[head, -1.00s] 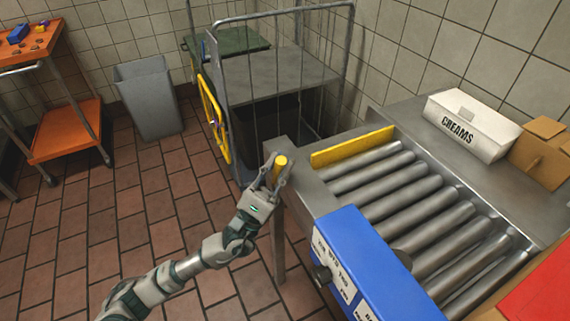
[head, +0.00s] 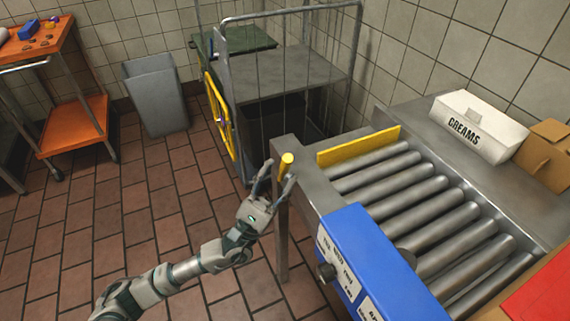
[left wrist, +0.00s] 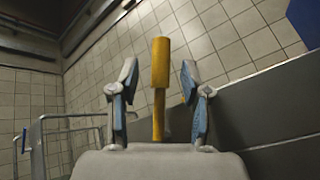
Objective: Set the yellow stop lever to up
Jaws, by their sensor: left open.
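The yellow stop lever (head: 285,163) stands at the left end of the roller conveyor, by its metal frame. In the left wrist view the yellow lever (left wrist: 160,70) stands upright between the fingers, with a thicker top and a thinner stem. My left gripper (head: 276,172) is open, its fingers on either side of the lever. Gaps show between the lever and both fingers in the left wrist view (left wrist: 159,85). The lever's lower end is hidden behind the gripper body. My right gripper is not in view.
The roller conveyor (head: 405,207) has a yellow stop plate (head: 358,146) at its far end and a blue control box (head: 365,262) in front. A white CREAMS box (head: 476,125) and a cardboard box stand right. A wire cage trolley (head: 290,80) stands behind the lever.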

